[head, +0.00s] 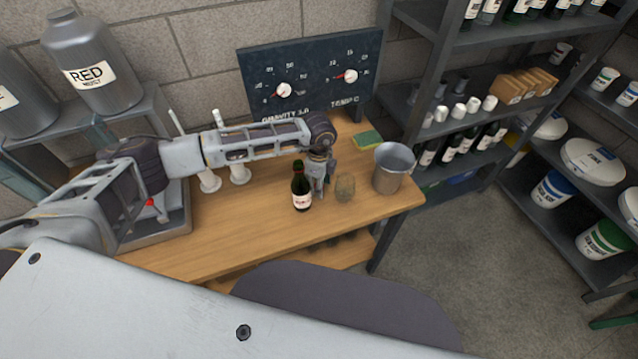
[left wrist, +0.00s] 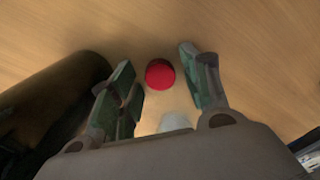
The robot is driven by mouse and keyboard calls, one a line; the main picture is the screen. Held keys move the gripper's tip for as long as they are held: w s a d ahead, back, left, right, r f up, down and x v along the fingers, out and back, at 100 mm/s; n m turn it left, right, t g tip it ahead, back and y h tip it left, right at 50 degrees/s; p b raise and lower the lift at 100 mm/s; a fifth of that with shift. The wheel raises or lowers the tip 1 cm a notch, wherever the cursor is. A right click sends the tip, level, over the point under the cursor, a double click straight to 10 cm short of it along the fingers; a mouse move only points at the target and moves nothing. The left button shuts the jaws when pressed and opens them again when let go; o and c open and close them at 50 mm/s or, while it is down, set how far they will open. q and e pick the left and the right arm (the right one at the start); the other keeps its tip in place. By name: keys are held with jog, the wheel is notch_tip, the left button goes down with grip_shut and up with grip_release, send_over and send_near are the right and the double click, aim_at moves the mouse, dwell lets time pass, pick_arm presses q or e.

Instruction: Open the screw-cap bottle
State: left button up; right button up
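The dark green bottle (head: 301,190) with a pale label stands upright on the wooden table in the head view. Its neck top looks dark there, with no red cap visible on it. My left gripper (head: 320,192) points down just right of the bottle. In the left wrist view, the left gripper (left wrist: 162,82) has its fingers spread apart. A round red cap (left wrist: 160,74) shows between the fingers, with gaps on both sides; its height above the wood is unclear. A dark rounded shape, likely the bottle (left wrist: 50,92), lies left of the fingers. My right gripper is not in view.
A clear glass (head: 345,187) stands right of the left gripper, close by. A metal bucket (head: 391,168) is near the right table edge, with a yellow-green sponge (head: 368,139) behind it. The table front (head: 250,235) is clear. A dial board (head: 312,77) stands at the back.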

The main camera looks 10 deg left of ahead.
pick_arm(q)
jog(key=shift+r, duration=0.15)
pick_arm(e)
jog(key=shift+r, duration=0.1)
pick_arm(q)
notch_tip(320, 180, up, 12)
jog(key=b, duration=0.1)
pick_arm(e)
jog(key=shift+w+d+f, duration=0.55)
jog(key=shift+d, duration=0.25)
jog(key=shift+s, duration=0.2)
